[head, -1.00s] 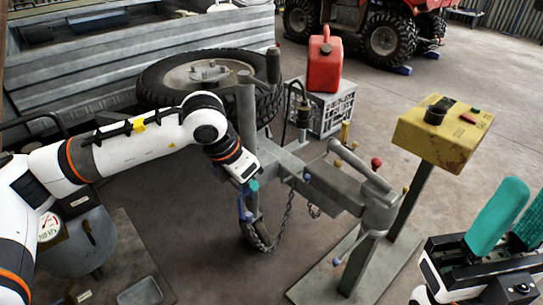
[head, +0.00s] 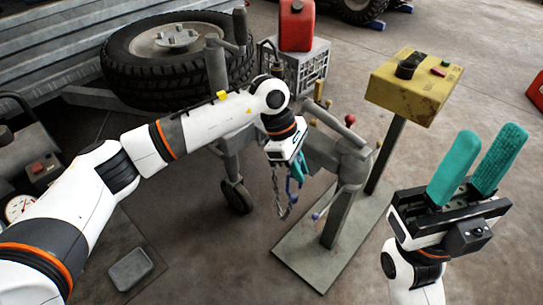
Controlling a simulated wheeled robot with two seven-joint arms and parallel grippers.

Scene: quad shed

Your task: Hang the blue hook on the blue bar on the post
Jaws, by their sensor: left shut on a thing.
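My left gripper (head: 297,166) is shut on the blue hook (head: 296,183), which hangs below the fingers. The fingertips are small and partly hidden by the wrist. The grey post (head: 345,196) stands on a flat plate just right of the hook. It carries several short bars with coloured ends. A blue bar end (head: 315,216) sticks out low on the post's left side, below and right of the hook. The hook appears apart from it. My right gripper (head: 476,165) is open and empty at the right, with its teal fingers pointing up.
A chain (head: 279,197) hangs close by the hook, beside the grey trailer frame and a small wheel (head: 237,197). A yellow control box (head: 415,84) stands on a pole behind the post. Open floor lies at right.

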